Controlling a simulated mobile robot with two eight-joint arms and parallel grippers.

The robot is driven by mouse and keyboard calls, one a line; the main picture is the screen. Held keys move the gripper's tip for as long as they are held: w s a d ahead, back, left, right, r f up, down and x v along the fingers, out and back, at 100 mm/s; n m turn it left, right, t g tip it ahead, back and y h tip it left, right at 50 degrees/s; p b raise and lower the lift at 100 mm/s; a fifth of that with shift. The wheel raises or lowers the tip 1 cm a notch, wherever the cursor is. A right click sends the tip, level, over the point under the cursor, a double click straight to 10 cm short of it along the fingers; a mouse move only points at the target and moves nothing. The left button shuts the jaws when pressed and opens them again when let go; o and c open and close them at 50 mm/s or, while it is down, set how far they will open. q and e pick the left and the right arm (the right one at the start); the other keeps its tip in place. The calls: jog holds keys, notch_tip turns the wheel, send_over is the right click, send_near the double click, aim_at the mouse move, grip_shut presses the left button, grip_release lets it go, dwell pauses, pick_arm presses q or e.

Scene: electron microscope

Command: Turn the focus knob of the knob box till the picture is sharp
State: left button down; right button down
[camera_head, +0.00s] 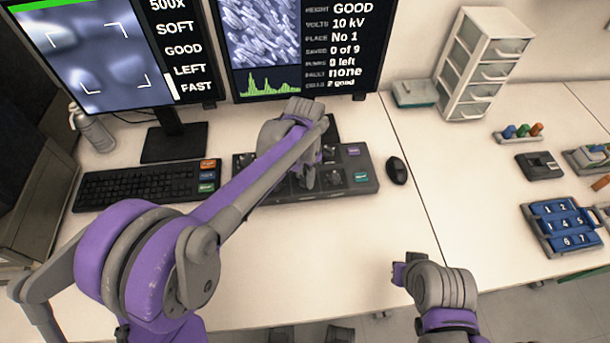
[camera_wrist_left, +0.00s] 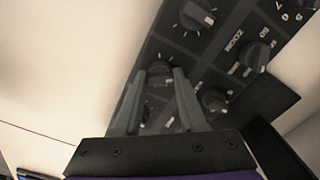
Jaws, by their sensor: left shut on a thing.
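The knob box (camera_head: 270,192) is a dark panel with several knobs, lying below the screens. My left gripper (camera_head: 308,180) reaches down onto it from above. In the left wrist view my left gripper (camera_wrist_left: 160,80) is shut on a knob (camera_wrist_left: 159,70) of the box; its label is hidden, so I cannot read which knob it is. A knob marked ZOOM (camera_wrist_left: 256,55) sits apart to the right. The left screen (camera_head: 95,60) shows a blurred grey picture and reads 500X, SOFT, GOOD, LEFT, FAST. My right gripper (camera_head: 402,270) is over the table's front part, its fingers unclear.
The right screen (camera_head: 265,35) shows a crisp textured picture. A keyboard (camera_head: 130,187) lies left of the box and a mouse (camera_head: 397,170) right of it. A white drawer unit (camera_head: 470,75) and a blue numbered tray (camera_head: 560,225) stand farther right. The table between is clear.

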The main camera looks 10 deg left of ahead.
aim_at(305, 178)
pick_arm(q)
jog(key=shift+m, duration=0.5)
jog(key=shift+c, duration=2.3)
grip_release()
notch_tip(305, 178, up, 11)
jog(key=shift+p, duration=0.4)
jog(key=shift+f, duration=0.1)
